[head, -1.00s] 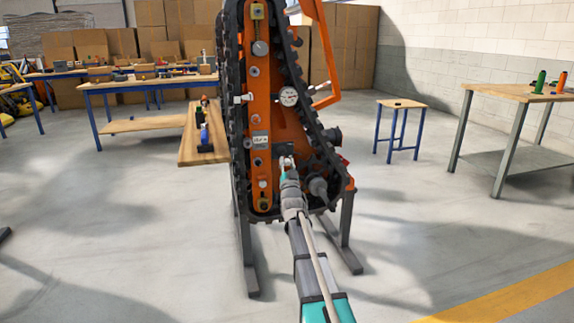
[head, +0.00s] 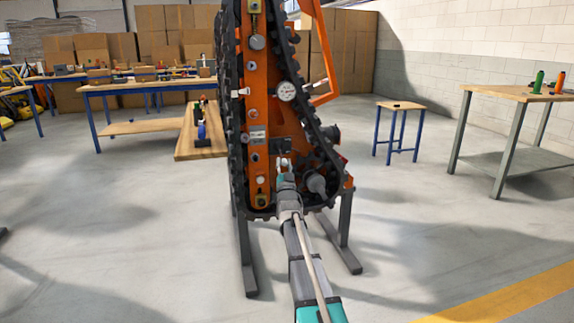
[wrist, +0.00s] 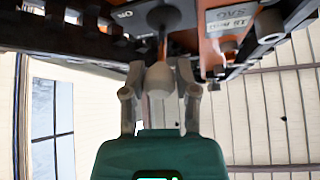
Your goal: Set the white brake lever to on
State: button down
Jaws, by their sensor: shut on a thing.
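The white brake lever's pale knob (wrist: 160,78) shows in the wrist view, on a short stalk from a dark pivot. My gripper (wrist: 160,92) is shut on the knob, with a grey finger at each side of it. An "ON" mark shows on the dark plate left of the pivot. In the head view my gripper (head: 285,170) is at the lower middle of the orange tracked carrier (head: 260,115). The lever is mostly hidden there by my gripper, and its exact setting is hard to tell.
The carrier also bears a round gauge (head: 287,91), a small label plate (head: 258,134) and a dark toothed track around its edge. Benches stand behind on the left, a small stool (head: 401,106) and a table (head: 520,95) on the right.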

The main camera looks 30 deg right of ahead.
jog(key=shift+w+d+f, duration=0.15)
jog(key=shift+f, duration=0.1)
jog(key=c, duration=0.6)
grip_release()
jog(key=shift+f, duration=0.1)
jog(key=shift+o, duration=1)
